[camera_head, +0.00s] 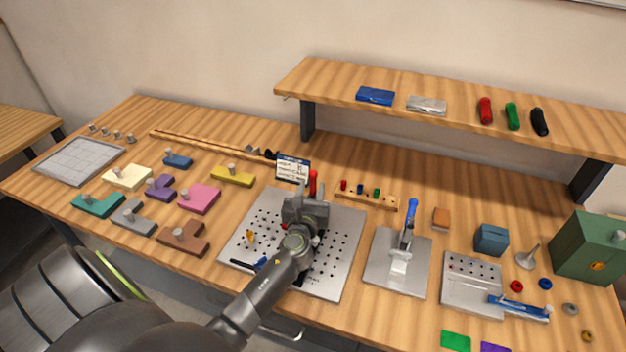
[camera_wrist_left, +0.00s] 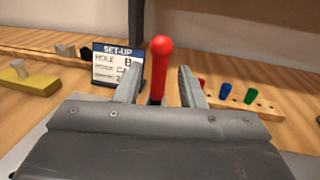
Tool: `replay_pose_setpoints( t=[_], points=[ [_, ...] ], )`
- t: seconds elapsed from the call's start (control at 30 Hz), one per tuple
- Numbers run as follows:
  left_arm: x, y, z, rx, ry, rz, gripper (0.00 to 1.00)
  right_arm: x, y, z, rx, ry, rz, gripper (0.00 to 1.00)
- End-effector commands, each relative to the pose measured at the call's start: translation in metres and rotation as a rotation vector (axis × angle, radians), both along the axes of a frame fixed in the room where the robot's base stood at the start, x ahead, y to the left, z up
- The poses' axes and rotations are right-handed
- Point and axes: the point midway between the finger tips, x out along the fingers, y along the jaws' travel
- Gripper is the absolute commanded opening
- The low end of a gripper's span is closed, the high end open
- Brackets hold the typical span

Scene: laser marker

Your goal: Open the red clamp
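The red clamp shows as an upright red handle (camera_head: 313,183) above the perforated metal plate (camera_head: 343,239) in the head view. In the left wrist view the red handle (camera_wrist_left: 160,68) stands between the two fingers of my left gripper (camera_wrist_left: 160,88). Gaps show on both sides of it, so the fingers are open around it and not pressed on it. In the head view my left gripper (camera_head: 306,198) covers the clamp's lower part and base. My right gripper is not in view.
A set-up card (camera_head: 292,169) stands behind the plate, beside a wooden peg strip (camera_head: 366,196). A blue-handled clamp (camera_head: 409,222) stands on a plate to the right. Coloured blocks, such as a pink one (camera_head: 199,198), lie left. A shelf (camera_head: 450,110) overhangs the back.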

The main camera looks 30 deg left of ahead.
Motion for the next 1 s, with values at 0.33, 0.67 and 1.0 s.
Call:
replay_pose_setpoints(
  t=[0.33, 0.67, 1.0],
  points=[
    [0.031, 0.015, 0.000, 0.000, 0.000, 0.001, 0.36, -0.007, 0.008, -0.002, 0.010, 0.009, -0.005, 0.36],
    [0.033, 0.015, 0.000, 0.000, 0.000, 0.001, 0.33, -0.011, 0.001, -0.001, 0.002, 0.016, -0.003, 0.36],
    [0.033, 0.015, 0.000, 0.000, 0.000, 0.001, 0.00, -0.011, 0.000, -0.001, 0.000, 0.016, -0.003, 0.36]
  ],
)
